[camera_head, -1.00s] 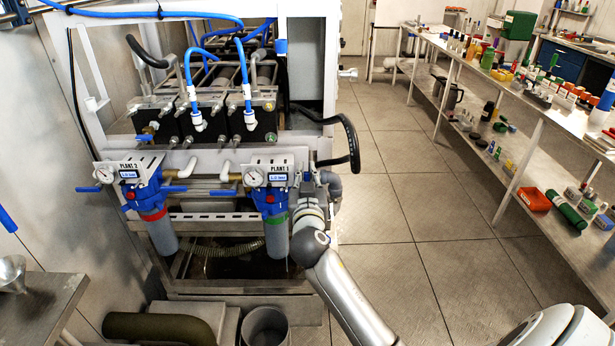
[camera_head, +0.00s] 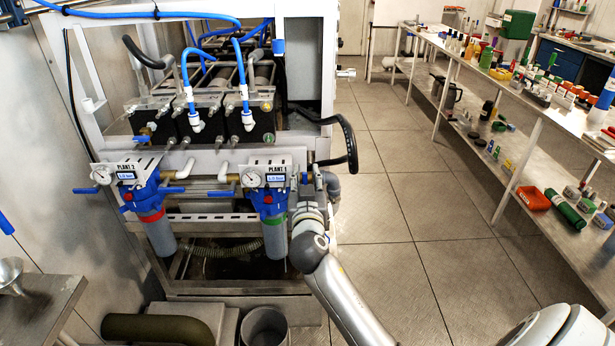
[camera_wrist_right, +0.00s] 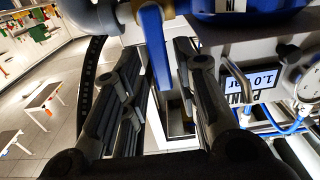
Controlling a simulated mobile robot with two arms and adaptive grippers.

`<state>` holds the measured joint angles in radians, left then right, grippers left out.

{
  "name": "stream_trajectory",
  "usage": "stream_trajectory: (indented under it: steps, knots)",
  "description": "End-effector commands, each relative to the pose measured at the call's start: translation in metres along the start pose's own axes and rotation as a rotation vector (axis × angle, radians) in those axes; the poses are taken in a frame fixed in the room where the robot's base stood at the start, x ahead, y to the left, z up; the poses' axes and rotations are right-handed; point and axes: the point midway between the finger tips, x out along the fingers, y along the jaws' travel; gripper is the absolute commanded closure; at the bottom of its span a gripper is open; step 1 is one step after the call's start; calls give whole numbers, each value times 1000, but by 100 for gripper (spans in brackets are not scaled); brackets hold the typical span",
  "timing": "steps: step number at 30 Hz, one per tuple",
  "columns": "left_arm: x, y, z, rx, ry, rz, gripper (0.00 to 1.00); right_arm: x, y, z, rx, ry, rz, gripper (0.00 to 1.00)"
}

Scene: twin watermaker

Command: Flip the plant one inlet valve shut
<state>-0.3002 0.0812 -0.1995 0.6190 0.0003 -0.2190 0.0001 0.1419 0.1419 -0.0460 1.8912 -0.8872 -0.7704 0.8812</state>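The plant one filter has a blue head (camera_head: 268,200), a grey bowl with a green ring and a "PLANT 1" plate (camera_head: 265,168) with gauge and display. In the right wrist view, a blue valve lever (camera_wrist_right: 156,55) stands between the fingers of my right gripper (camera_wrist_right: 155,95). The fingers are apart, with a gap visible beside the lever. In the head view my right gripper (camera_head: 316,182) is at the right side of the plant one filter, and the lever there is mostly hidden by it. My left gripper is not in view.
The plant two filter (camera_head: 153,210) stands to the left with its own blue levers. A black hose (camera_head: 350,145) curves right above my right gripper. A grey bucket (camera_head: 265,328) stands on the floor below. Cluttered shelves (camera_head: 520,125) line the right, with free floor between.

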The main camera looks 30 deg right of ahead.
Motion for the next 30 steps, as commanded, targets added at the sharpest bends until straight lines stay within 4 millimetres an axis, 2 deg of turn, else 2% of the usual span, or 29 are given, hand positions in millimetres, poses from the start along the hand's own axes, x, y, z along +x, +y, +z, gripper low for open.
stream_trajectory:
  steps: [6, 13, 18, 30]
  knots:
    - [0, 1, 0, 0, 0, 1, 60, -34, -2, 2, 4, -4, -7, 66]
    - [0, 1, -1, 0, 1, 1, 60, -61, 1, 2, 3, -4, -1, 66]
    - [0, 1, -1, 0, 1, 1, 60, -69, 3, 1, 1, -2, 2, 66]
    - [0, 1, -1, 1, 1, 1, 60, -70, 3, 1, 0, -2, 3, 66]
